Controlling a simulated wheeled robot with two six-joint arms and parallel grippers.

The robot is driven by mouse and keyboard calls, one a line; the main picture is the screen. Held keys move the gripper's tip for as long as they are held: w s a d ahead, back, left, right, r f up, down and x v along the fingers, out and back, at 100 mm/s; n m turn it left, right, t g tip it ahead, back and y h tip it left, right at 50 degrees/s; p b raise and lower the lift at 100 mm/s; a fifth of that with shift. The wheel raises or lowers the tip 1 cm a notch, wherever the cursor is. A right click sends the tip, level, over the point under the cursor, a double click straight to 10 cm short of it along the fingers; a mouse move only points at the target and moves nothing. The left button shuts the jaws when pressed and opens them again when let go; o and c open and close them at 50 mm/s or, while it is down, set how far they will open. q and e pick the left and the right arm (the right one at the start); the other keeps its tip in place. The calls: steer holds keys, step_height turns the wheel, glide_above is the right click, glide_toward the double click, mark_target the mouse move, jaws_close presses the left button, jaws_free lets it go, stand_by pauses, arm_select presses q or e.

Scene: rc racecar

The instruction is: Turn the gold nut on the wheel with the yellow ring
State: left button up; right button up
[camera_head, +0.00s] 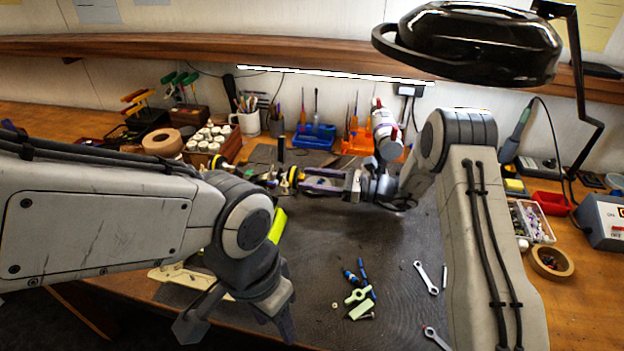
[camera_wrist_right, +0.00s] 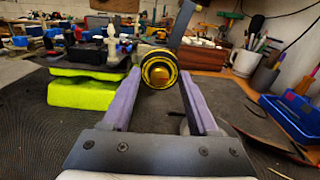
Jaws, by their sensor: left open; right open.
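The wheel with the yellow ring (camera_wrist_right: 158,56) faces me in the right wrist view, with the gold nut (camera_wrist_right: 158,72) at its centre. The wheel also shows in the head view (camera_head: 293,174), at the tips of my right gripper (camera_head: 308,180). In the wrist view, my right gripper (camera_wrist_right: 160,84) is open, its purple fingers on either side of the nut's line. I cannot tell whether they touch the wheel. The car rests on a yellow-green stand (camera_wrist_right: 80,93), partly hidden by my left arm in the head view. My left gripper (camera_head: 238,322) is open and empty near the table's front edge.
Loose small parts (camera_head: 358,295) and wrenches (camera_head: 427,277) lie on the dark mat. A blue tray (camera_head: 314,138), a white mug (camera_head: 247,123) and an orange tray (camera_head: 360,145) stand behind. A black lamp (camera_head: 480,42) hangs at the upper right.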

arm_select(q)
steer(key=shift+f+b, duration=1.15)
steer(key=shift+f, duration=0.1)
arm_select(e)
steer(key=v, duration=1)
steer(key=shift+d, duration=0.15)
